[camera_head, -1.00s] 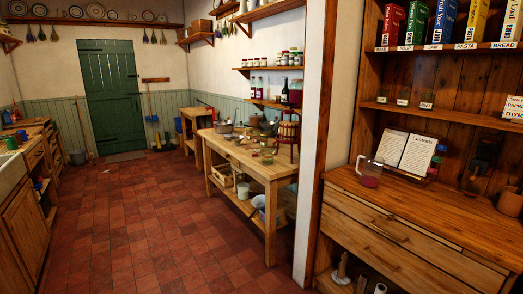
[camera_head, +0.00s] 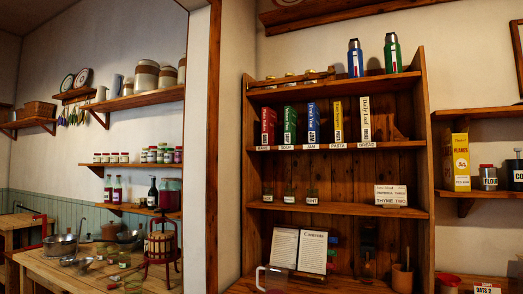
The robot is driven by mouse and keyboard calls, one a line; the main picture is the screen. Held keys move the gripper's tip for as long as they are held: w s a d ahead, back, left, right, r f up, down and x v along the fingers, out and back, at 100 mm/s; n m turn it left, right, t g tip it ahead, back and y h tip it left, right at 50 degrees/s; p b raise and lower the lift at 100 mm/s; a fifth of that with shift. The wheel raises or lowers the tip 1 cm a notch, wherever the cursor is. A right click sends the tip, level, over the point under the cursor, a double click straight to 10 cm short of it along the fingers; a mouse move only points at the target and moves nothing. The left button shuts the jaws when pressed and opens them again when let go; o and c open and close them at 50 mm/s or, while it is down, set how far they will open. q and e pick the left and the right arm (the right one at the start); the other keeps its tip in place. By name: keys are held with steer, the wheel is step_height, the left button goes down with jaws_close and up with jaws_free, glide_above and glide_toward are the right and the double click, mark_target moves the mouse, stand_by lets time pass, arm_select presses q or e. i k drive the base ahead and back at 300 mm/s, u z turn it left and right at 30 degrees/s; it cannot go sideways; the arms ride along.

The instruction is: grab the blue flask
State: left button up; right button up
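The blue flask (camera_head: 355,58) stands upright on top of the tall pine shelf unit (camera_head: 424,150), near its upper right. A green flask (camera_head: 392,53) stands upright just to its right, with a small gap between them. Both have silvery caps and a label on the body. Neither of my grippers shows in the view.
Boxes labelled soup, jam and pasta fill the shelf below. A door-frame post (camera_head: 213,150) rises at the left.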

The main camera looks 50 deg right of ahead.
mark_target(355, 53)
steer(key=z, duration=1.85)
